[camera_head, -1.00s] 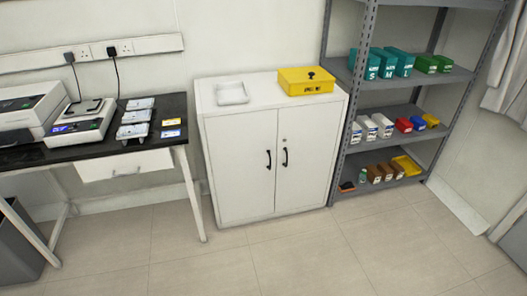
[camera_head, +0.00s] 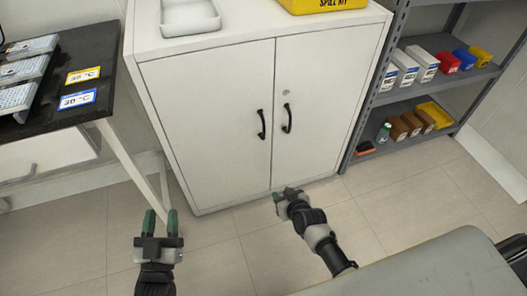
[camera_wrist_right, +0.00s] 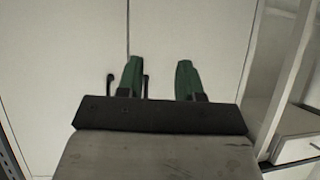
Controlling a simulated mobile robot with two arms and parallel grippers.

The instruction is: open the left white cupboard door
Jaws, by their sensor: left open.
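The white cupboard (camera_head: 145,45) stands ahead with both doors shut. Its left door (camera_head: 205,115) has a black vertical handle (camera_head: 261,124) near the middle seam; this handle also shows in the right wrist view (camera_wrist_right: 110,85). The right door (camera_head: 325,85) has a matching handle (camera_head: 287,118) and a round lock. My left gripper (camera_head: 161,218) is open and empty, low in front of and left of the cupboard, apart from the handle. My right gripper (camera_head: 287,192) appears below the handles in the head view; the right wrist view shows its green fingers (camera_wrist_right: 159,75) apart with nothing between them.
A black-topped bench (camera_head: 85,50) with trays and two temperature labels stands left, its leg near my left gripper. A grey shelf rack (camera_head: 385,100) with boxes adjoins the cupboard's right side. A white tray (camera_head: 190,18) and yellow spill kit (camera_head: 325,4) sit on top.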

